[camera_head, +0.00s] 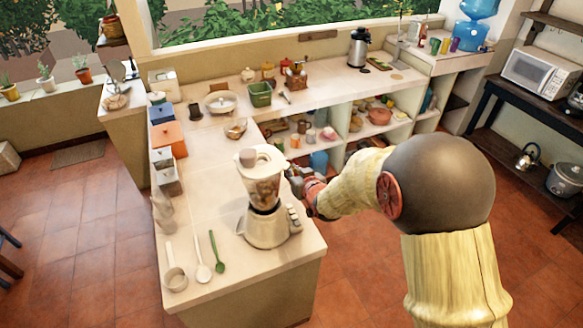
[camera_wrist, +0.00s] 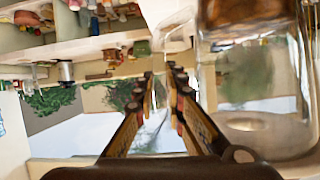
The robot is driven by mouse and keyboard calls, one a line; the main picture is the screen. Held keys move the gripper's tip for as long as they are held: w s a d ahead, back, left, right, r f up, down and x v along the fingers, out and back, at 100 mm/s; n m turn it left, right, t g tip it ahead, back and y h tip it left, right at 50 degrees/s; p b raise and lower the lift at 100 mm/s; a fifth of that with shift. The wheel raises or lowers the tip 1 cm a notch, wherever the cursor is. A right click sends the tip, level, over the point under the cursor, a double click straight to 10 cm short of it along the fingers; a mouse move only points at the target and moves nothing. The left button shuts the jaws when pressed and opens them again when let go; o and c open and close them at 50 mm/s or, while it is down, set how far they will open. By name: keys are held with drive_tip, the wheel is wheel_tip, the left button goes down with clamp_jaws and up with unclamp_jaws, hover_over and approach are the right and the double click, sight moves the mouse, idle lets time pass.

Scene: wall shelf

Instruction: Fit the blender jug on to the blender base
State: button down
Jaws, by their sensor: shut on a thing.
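The blender jug (camera_head: 265,192) is clear with a white lid and brown contents, and stands upright over the white blender base (camera_head: 267,231) near the counter's front end. A dark collar shows between them; I cannot tell whether the jug is fully seated. My gripper (camera_head: 294,178) is at the jug's right side, shut on its handle. In the wrist view the fingers (camera_wrist: 165,75) close around the pale handle (camera_wrist: 176,42), with the clear jug wall (camera_wrist: 255,95) at the right. The finger contact is partly hidden.
A measuring cup (camera_head: 176,277), a white spoon (camera_head: 203,271) and a green spoon (camera_head: 217,250) lie left of the base. Orange (camera_head: 170,138) and white boxes line the counter's left edge. A bowl (camera_head: 236,130) sits behind. Bare counter (camera_head: 205,170) lies left of the jug.

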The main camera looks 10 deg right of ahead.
drive_tip(key=shift+w+r, duration=0.15)
drive_tip(key=shift+r, duration=0.05)
drive_tip(key=c, duration=2.3)
unclamp_jaws()
drive_tip(key=shift+f, duration=0.3)
drive_tip(key=o, duration=0.5)
drive_tip(key=shift+c, duration=0.2)
drive_tip(key=shift+s, duration=0.2)
drive_tip(key=shift+r, duration=0.1)
